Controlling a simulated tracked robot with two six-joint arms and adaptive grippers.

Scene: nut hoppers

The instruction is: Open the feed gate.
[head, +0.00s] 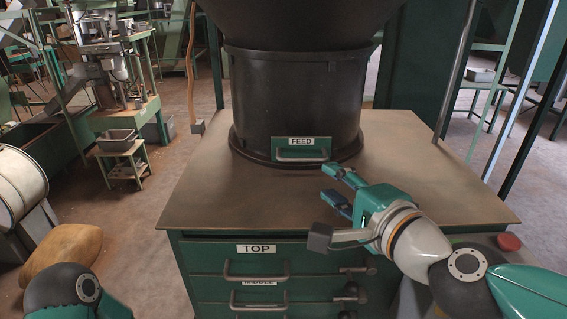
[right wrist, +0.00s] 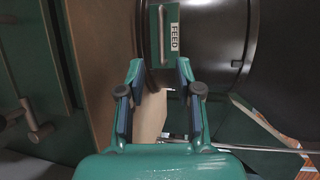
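The feed gate (head: 302,143) is a small green plate with a white FEED label and a grey bar handle (head: 300,158). It sits low on the front of the black hopper (head: 294,98) and looks shut. My right gripper (head: 331,184) is over the cabinet top, in front of the gate and a little to its right. Its fingers are apart and empty. In the right wrist view the open fingers (right wrist: 160,68) point toward the green gate plate (right wrist: 158,30), apart from it. My left arm shows only at the bottom left; its gripper is out of view.
The hopper stands on a cabinet with a brown top (head: 215,190). Drawers with grey bar handles, one labelled TOP (head: 256,249), are below. A red button (head: 509,242) is at the right front corner. Grey posts rise at the right. The top left of the hopper is clear.

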